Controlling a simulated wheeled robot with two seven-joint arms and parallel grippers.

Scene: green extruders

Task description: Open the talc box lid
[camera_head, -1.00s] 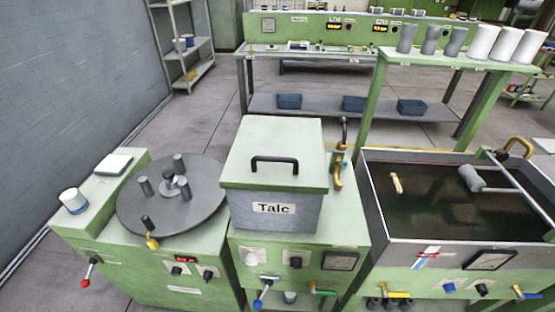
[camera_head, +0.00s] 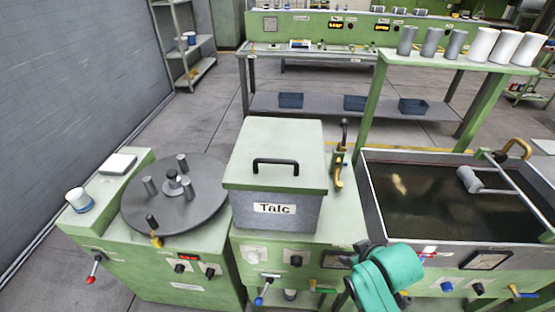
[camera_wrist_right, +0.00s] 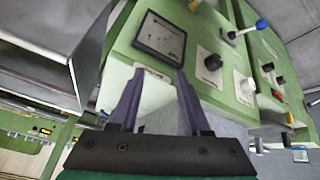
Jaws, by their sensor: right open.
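The talc box (camera_head: 275,213) is a grey box with a "Talc" label, standing on the middle green machine. Its pale green lid (camera_head: 275,150) lies flat and closed on top. A black handle (camera_head: 275,162) is fixed on the lid. My right gripper (camera_wrist_right: 157,82) is open and empty in the right wrist view, its two purple fingers in front of the machine's green front panel. In the head view my right arm shows as a green link at the lower right, below and right of the box, apart from it. My left gripper is not in view.
A turntable with upright pegs (camera_head: 173,198) stands left of the box. A water-filled tank with a metal rim (camera_head: 368,195) stands to the right. The panel gauge (camera_wrist_right: 160,38) is close to my right fingers.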

